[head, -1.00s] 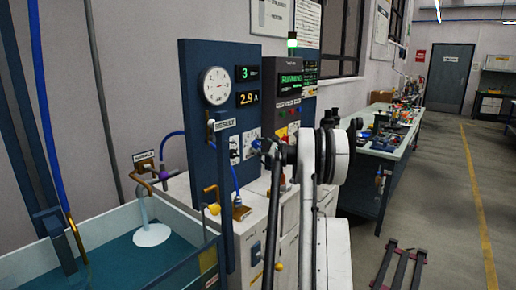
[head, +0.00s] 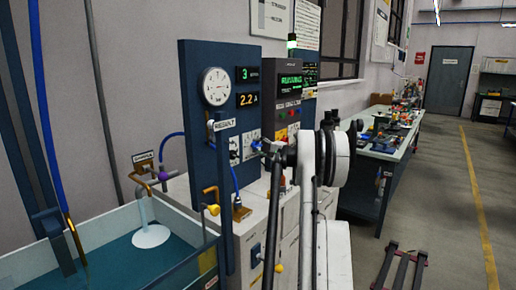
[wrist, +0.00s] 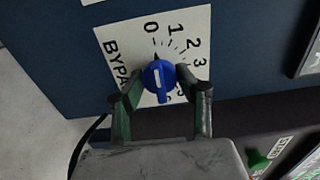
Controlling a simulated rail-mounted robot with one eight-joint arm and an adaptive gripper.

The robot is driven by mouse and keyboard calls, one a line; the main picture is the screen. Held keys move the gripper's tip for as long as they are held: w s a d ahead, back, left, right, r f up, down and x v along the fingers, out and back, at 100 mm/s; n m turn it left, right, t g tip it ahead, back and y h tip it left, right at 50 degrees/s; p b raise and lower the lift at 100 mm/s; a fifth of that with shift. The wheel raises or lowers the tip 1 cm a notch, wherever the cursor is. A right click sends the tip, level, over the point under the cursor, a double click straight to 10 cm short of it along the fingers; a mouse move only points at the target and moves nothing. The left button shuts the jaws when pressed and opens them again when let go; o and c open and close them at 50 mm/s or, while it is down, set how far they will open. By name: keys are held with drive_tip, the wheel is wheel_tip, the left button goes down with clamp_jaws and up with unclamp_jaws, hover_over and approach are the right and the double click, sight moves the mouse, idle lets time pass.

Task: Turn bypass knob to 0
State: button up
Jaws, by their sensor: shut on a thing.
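The blue bypass knob (wrist: 157,70) sits on a white label plate (wrist: 118,38) printed with a number scale from 0 upward and the partly covered word BYPASS. A pale line on the knob points up the picture, close to the 0 mark. My gripper (wrist: 162,84) is shut on the knob, one finger on each side. In the head view my gripper (head: 257,145) is at the right edge of the blue panel (head: 196,130), and the knob is too small and covered there to read.
A round gauge (head: 215,87) and a display (head: 248,99) reading 2.2 A are on the panel. A water tank (head: 110,240) stands at the left. A workbench (head: 366,190) with several items stands behind my arm, and the floor at the right is mostly open.

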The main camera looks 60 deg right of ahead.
idle(0.3)
drive_tip(key=o, duration=1.2)
drive_tip(key=shift+c, duration=0.2)
drive_tip(key=shift+s, duration=0.1)
drive_tip(key=s, duration=1.2)
drive_tip(key=shift+a, duration=0.3)
